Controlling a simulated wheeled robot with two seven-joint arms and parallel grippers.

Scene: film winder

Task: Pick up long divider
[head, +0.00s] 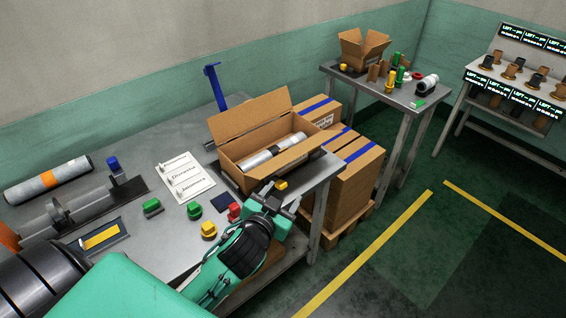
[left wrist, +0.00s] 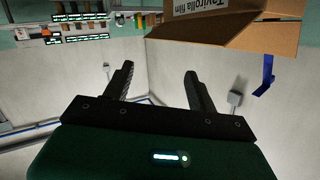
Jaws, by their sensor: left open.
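My left gripper (head: 280,198) is at the near table's right edge, just in front of the long open cardboard box (head: 236,179). In the left wrist view its two black fingers (left wrist: 163,82) are apart with nothing between them. A silver film roll (head: 272,151) lies in the box, and the box shows upper right in the left wrist view (left wrist: 225,30). I cannot clearly make out a long divider. Small brown upright cardboard pieces (head: 374,73) stand on the far table. My right gripper is not in view.
A blue post (head: 215,85) stands behind the box. Stacked cartons (head: 352,170) stand right of the table. Green floor is clear farther right.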

